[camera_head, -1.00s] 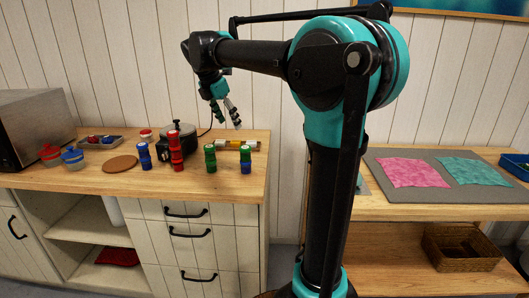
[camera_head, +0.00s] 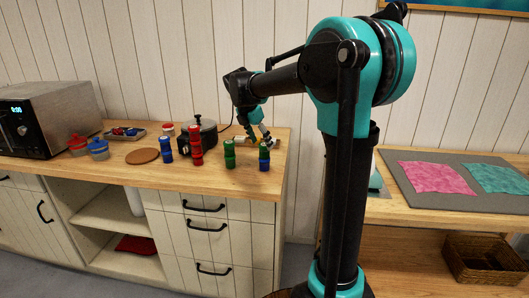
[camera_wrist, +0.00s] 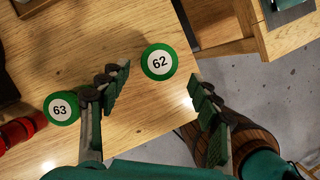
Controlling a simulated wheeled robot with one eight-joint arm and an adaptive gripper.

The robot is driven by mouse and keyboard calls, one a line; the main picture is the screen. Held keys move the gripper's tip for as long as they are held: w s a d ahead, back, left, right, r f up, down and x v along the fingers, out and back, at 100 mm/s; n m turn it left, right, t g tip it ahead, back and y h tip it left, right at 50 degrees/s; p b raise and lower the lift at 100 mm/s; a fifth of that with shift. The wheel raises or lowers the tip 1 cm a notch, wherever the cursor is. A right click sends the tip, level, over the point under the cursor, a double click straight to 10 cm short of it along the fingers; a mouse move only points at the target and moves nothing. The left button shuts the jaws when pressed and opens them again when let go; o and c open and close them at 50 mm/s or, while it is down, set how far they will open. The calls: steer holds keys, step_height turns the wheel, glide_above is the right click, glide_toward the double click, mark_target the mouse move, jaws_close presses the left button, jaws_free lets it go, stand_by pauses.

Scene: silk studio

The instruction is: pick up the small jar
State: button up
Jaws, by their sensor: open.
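A small stacked jar with a green top (camera_head: 264,150) and blue lower part stands near the right end of the counter. In the wrist view a green lid marked 62 (camera_wrist: 159,62) lies between and slightly beyond my fingertips. My gripper (camera_head: 257,134) is open above this jar; in the wrist view its fingers (camera_wrist: 160,82) are spread and hold nothing. An all-green stacked jar (camera_head: 229,155) stands just left of it; a green lid marked 63 (camera_wrist: 61,109) shows beside my left finger. The pictures do not mark which one is the small jar.
A taller red stack (camera_head: 196,146) and a blue one (camera_head: 167,150) stand to the left. A round brown mat (camera_head: 142,156) lies farther left. The counter's right edge is close to the green-and-blue jar.

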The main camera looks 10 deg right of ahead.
mark_target(263, 145)
steer(key=x, duration=0.5)
steer(key=shift+w+d+r, duration=0.15)
steer(key=shift+w, duration=0.1)
steer(key=shift+c, duration=0.5)
steer(key=c, duration=1.2)
